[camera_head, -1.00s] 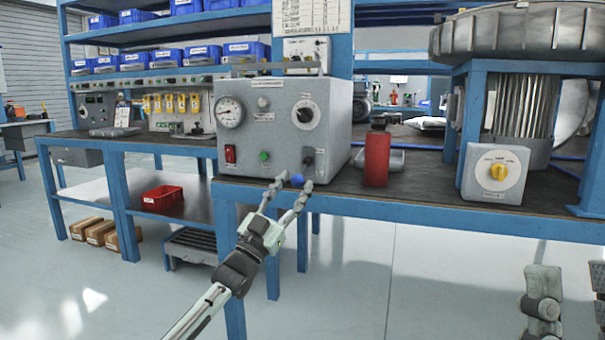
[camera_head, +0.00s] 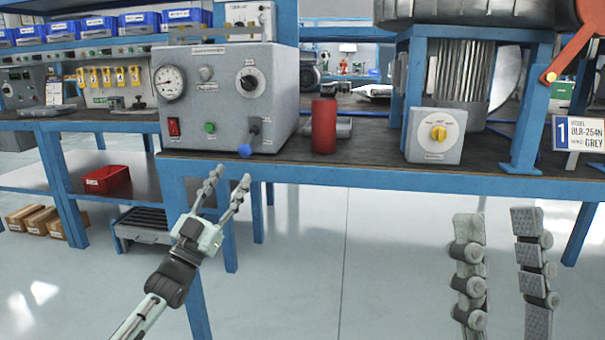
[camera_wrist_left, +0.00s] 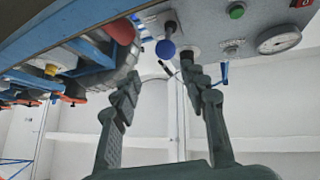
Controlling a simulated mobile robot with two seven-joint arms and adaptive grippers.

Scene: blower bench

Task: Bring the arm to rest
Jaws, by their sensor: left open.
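My left gripper (camera_head: 230,177) is open and empty, in front of the bench edge, just below the grey control box (camera_head: 225,105). A lever with a blue ball end (camera_head: 245,151) hangs from the box's lower right, just above the fingertips. In the left wrist view the open fingers (camera_wrist_left: 160,72) point toward the box, and the blue ball (camera_wrist_left: 166,49) shows beyond them, with nothing between the pads. My right gripper (camera_head: 498,212) stands at the lower right, fingers upright and wide apart, with nothing between them.
A red cylinder (camera_head: 324,129) stands on the bench right of the box. A small grey box with a yellow knob (camera_head: 438,133) stands farther right, by the large motor (camera_head: 452,80). The bench's blue front edge (camera_head: 370,180) runs across. The floor in front is clear.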

